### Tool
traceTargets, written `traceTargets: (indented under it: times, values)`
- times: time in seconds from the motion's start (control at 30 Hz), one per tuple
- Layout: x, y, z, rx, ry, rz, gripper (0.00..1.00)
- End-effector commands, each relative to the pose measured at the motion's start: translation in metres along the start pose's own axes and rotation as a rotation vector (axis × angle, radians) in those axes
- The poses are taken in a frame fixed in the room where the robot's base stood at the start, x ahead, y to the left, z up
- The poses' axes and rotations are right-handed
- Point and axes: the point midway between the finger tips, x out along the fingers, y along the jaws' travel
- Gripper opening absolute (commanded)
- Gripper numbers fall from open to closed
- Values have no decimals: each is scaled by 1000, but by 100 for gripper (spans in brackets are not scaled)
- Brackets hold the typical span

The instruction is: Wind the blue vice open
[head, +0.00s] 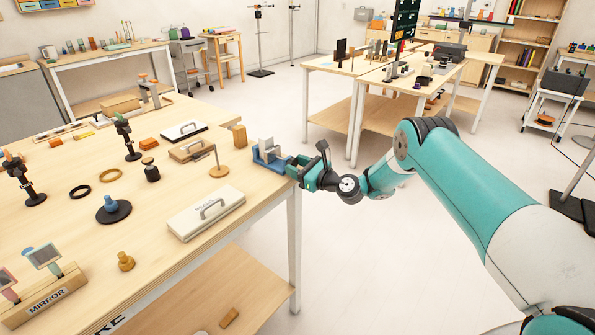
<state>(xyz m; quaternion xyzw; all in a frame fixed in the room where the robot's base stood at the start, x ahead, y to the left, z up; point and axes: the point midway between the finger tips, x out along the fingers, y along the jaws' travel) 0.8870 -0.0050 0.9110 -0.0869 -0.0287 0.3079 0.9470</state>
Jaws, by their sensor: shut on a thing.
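The blue vice (262,161) sits at the right edge of the near wooden table, close to its far corner. A pale block (266,146) stands upright at its jaws; the gap between the jaws is too small to tell. My gripper (291,167) reaches in from the right, level with the vice, and is shut at its right end, on the side over the table edge. The vice handle is hidden between the fingers. My teal arm extends from there to the right.
On the same table, a wooden block (239,136), a small wooden stand (218,170) and a white handled case (207,212) are near the vice. Clear floor lies right of the table. Another table (345,75) stands behind.

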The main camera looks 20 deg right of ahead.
Motion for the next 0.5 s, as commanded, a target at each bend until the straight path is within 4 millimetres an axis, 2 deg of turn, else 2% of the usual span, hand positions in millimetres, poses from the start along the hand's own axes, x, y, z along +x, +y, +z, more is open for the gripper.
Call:
traceTargets:
  times: [0.17, 0.2, 0.3, 0.5]
  values:
    - [0, 0, 0, 2, 0, -1, 20]
    - [0, 0, 0, 2, 0, -1, 48]
    - [0, 0, 0, 3, 1, -1, 68]
    - [0, 0, 0, 3, 1, 0, 68]
